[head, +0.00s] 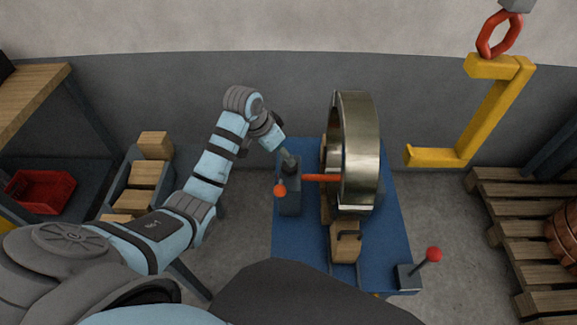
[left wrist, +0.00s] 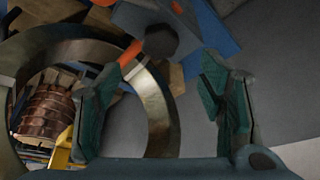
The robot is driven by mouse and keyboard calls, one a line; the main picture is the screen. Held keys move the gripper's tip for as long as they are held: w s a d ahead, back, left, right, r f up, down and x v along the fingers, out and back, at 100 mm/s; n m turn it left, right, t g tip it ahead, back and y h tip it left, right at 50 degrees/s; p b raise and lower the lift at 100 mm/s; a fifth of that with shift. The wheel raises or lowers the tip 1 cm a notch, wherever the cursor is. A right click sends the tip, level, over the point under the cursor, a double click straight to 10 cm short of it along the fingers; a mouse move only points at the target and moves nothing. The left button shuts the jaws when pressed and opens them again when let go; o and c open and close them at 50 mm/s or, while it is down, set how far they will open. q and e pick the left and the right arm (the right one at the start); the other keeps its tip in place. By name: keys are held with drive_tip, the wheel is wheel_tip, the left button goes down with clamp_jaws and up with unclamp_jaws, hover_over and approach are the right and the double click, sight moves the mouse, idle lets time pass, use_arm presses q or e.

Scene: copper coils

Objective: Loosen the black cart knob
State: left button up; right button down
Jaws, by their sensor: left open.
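The black knob (left wrist: 160,42) shows in the left wrist view as a dark, faceted round end, just past the gap between my left fingertips. My left gripper (head: 289,162) is above the grey post (head: 290,197) on the left side of the blue cart (head: 386,262). In the left wrist view the left gripper (left wrist: 160,75) has its green-padded fingers spread, with nothing between them. My right gripper is not in view.
A large metal ring (head: 360,150) stands on the cart, close to the right of my left gripper, with an orange bar (head: 322,178) between. A red-ball lever (head: 433,254) is at the cart's front right. A yellow hook (head: 490,115) hangs at the right.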

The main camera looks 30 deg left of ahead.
sight(290, 168)
use_arm(q)
drive_tip(key=b+x, duration=0.2)
drive_tip(key=x, duration=0.6)
drive_tip(key=shift+w+f, duration=0.1)
drive_tip(key=shift+f, duration=0.15)
drive_tip(key=shift+c, duration=0.3)
